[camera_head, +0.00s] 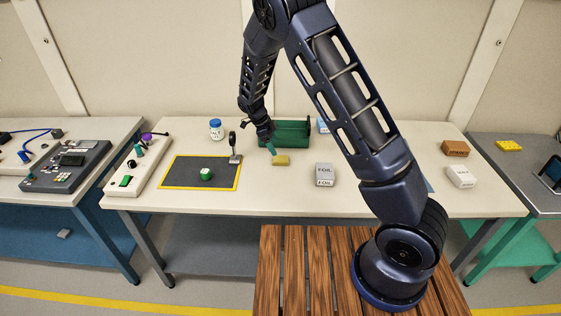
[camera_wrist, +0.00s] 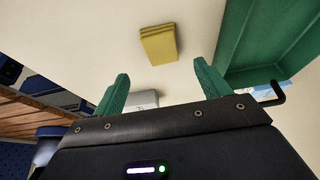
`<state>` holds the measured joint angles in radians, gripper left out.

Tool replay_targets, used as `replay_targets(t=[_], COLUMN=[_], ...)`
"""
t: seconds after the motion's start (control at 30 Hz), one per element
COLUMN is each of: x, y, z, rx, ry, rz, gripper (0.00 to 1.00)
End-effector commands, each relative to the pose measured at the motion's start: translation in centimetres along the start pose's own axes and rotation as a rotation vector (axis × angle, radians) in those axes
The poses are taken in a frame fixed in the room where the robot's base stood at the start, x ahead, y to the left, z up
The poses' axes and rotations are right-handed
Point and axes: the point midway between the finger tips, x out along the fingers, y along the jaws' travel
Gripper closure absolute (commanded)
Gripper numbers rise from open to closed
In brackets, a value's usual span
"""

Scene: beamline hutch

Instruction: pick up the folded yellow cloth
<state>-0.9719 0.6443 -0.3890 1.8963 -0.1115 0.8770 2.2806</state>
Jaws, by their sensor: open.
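The folded yellow cloth (camera_head: 281,160) lies on the white table, just in front of the green toolbox. In the wrist view the cloth (camera_wrist: 159,44) is a small layered yellow block beyond my fingertips. My gripper (camera_head: 270,149) is just behind the cloth and a little to its left, above the table. In the wrist view its two green fingers (camera_wrist: 160,82) are apart with nothing held between them. The cloth is apart from the fingers. Its height below them is hard to judge.
The green toolbox (camera_head: 297,133) stands close behind the cloth; its wall (camera_wrist: 262,62) is beside my right finger. A box marked FOIL (camera_head: 325,173) is right of the cloth. A small upright tool (camera_head: 234,150) and a dark yellow-edged mat (camera_head: 180,176) are left.

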Motion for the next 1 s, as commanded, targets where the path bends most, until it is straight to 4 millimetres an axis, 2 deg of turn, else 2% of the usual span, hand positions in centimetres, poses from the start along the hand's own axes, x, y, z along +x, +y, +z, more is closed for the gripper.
replay_targets(t=[0.1, 0.43, 0.73, 1.0], x=[1.5, 3.3, 7.1, 7.4], y=[0.0, -0.1, -0.3, -0.3], z=[0.0, 0.0, 0.2, 0.3], rx=[-0.001, -0.001, 0.000, -0.001], ry=[0.002, 0.001, 0.001, -0.001], rz=[0.002, 0.001, 0.002, 0.000], gripper=[0.25, 0.25, 0.25, 0.27])
